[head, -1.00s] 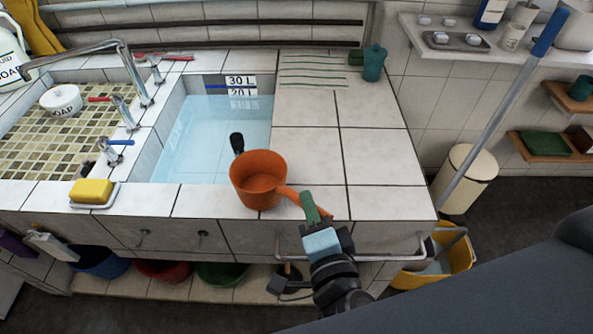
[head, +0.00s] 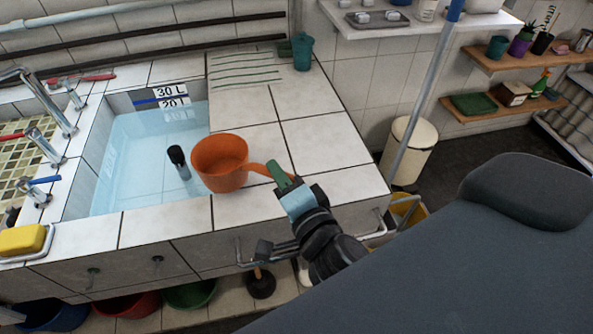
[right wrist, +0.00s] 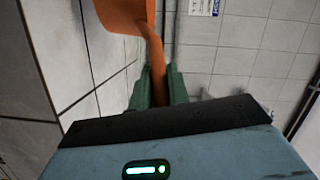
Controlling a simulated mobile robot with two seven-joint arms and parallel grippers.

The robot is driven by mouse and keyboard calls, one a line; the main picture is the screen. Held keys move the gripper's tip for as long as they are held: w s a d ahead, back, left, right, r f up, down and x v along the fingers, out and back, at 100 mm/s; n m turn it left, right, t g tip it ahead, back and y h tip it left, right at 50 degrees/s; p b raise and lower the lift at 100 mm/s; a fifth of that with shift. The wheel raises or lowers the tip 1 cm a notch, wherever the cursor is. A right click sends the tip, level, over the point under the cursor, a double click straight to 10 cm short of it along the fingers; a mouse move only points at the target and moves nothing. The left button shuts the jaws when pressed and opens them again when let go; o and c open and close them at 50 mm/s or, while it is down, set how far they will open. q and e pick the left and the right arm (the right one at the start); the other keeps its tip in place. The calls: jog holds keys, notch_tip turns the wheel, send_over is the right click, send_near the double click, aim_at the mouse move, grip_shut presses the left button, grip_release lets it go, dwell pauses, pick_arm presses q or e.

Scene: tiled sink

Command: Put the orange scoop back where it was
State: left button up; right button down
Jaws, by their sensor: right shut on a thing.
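The orange scoop (head: 220,163) is a round cup with a long handle, held upright over the tiled counter's front, by the right edge of the water basin (head: 140,150). My right gripper (head: 281,176) is shut on the scoop's handle. In the right wrist view, the handle (right wrist: 157,72) runs between the two green fingers of my right gripper (right wrist: 158,88), and part of the cup shows at the top. I cannot tell whether the scoop's bottom touches the tiles. My left gripper is not in view.
A black-handled object (head: 176,156) stands in the water. A yellow sponge (head: 22,240) lies at the front left. A teal container (head: 302,52) stands at the counter's back right. The right-hand tiles (head: 320,140) are clear.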

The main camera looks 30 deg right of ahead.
jog(key=d+f, duration=0.1)
jog(key=w+d+f+b, duration=0.1)
jog(key=d, duration=0.1)
jog(key=w+d+f, duration=0.1)
jog(key=d+f, duration=0.1)
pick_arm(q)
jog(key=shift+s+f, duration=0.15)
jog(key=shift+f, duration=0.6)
pick_arm(e)
jog(key=shift+f, duration=0.15)
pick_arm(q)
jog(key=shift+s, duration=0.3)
pick_arm(e)
jog(key=c, duration=1.3)
grip_release()
jog(key=shift+c, duration=0.2)
